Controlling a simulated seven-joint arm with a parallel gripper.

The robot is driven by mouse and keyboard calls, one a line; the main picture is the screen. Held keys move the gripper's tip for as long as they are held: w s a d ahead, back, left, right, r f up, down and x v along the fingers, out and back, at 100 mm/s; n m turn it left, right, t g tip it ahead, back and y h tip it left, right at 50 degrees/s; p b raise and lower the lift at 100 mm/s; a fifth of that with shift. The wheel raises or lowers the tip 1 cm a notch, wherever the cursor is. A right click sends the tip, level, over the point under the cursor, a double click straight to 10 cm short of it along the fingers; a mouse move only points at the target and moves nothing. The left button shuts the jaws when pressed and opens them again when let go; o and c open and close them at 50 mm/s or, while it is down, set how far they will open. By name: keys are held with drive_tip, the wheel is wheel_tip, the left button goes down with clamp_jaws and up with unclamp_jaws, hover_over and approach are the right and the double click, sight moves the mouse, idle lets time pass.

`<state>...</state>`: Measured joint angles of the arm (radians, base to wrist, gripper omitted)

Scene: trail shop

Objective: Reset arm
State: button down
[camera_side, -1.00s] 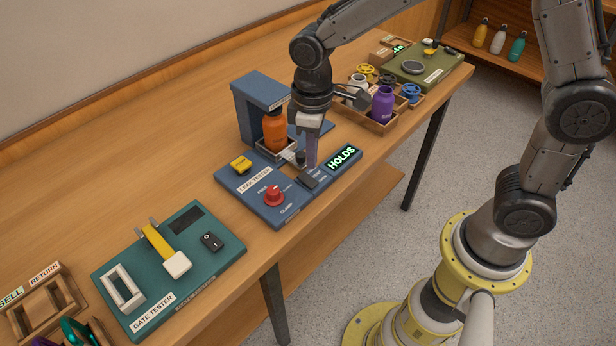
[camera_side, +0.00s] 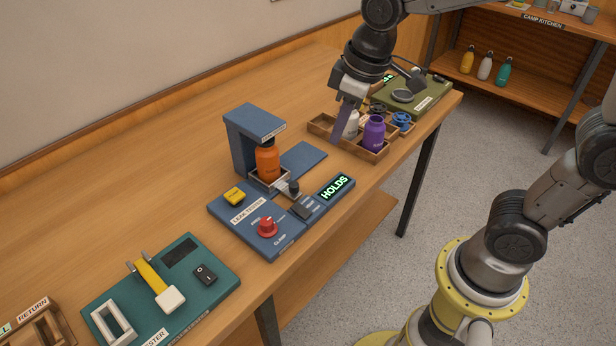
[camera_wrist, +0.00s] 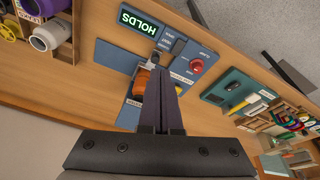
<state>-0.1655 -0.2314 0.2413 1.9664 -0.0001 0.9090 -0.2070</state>
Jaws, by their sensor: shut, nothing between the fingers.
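My gripper (camera_side: 345,122) is shut and empty. In the side view it hangs in front of the wooden bottle tray, its fingers overlapping the tray's left part. In the wrist view my gripper's fingers (camera_wrist: 164,92) are together and overlap part of the leak tester below. The blue leak tester (camera_side: 228,212) shows a lit HOLDS display (camera_side: 335,187). An orange bottle (camera_side: 267,163) stands upright in its holder. The red clamp knob (camera_side: 267,226) is on the tester's front panel.
A wooden tray (camera_side: 372,153) holds a purple bottle (camera_side: 374,133), a white bottle and blue and dark wheel-shaped parts. An olive station (camera_side: 425,97) lies behind it. The teal gate tester (camera_side: 215,262) is at front left. Bare tabletop lies along the wall.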

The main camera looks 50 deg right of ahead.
drive_tip(key=s+d+m+t, duration=0.2)
drive_tip(key=s+d+m, duration=0.2)
drive_tip(key=s, duration=1.1)
drive_tip(key=shift+s+d+r+t, duration=0.2)
drive_tip(key=shift+d+r+t, duration=0.1)
drive_tip(key=shift+d+r, duration=0.25)
drive_tip(key=c, duration=1.6)
unclamp_jaws()
drive_tip(key=shift+d, duration=0.1)
